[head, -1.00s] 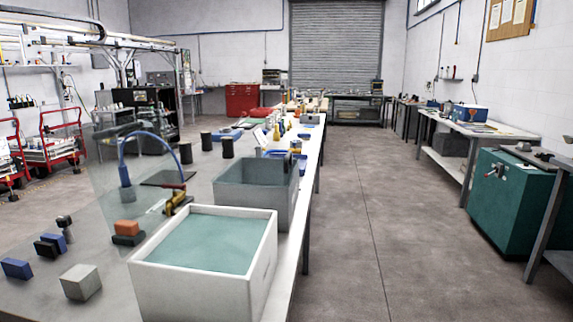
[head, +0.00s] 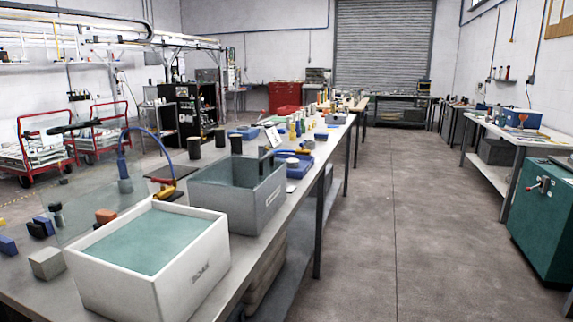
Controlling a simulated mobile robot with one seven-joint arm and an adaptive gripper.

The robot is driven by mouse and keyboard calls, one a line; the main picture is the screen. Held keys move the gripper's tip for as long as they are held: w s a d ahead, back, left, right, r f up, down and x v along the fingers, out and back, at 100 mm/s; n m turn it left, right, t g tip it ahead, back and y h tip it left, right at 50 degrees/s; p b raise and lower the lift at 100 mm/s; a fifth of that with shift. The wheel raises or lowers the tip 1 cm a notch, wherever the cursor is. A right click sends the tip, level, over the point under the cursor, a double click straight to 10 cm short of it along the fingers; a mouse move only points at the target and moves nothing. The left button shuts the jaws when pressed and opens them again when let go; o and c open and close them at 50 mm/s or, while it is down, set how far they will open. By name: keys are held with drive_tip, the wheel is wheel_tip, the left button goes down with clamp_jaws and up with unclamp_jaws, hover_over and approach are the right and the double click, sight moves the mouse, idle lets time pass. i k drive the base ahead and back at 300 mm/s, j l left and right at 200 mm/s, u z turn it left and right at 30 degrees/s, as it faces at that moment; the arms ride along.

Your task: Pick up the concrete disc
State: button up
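I cannot make out the concrete disc for certain. A small pale round piece (head: 293,162) lies on the long workbench (head: 262,248), beside the grey bin, but its material is too small to tell. A light grey block (head: 46,263) at the bench's near left looks like concrete but is box-shaped, not a disc. My gripper is not in view.
A white box (head: 208,262) with a teal top surface stands at the near end, with an open grey bin (head: 262,208) behind it. A blue hose (head: 143,131) arches beside them. Open floor (head: 410,240) lies right of the bench, before a green cabinet (head: 548,225).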

sight(291, 163)
drive_tip(key=i+l+u, duration=0.1)
drive_tip(key=l, duration=0.25)
drive_tip(key=i+l+u, duration=0.1)
drive_tip(key=l, duration=0.25)
drive_tip(key=i+l, duration=0.1)
drive_tip(key=l, duration=0.3)
drive_tip(key=i+l+u, duration=0.15)
drive_tip(key=l, duration=0.2)
drive_tip(key=i+l+z, duration=0.1)
drive_tip(key=i, duration=0.4)
drive_tip(key=i+l, duration=0.3)
drive_tip(key=i, duration=0.25)
drive_tip(key=i+l+z, duration=0.15)
drive_tip(key=i, duration=0.35)
drive_tip(key=i+j, duration=0.25)
drive_tip(key=j, duration=0.25)
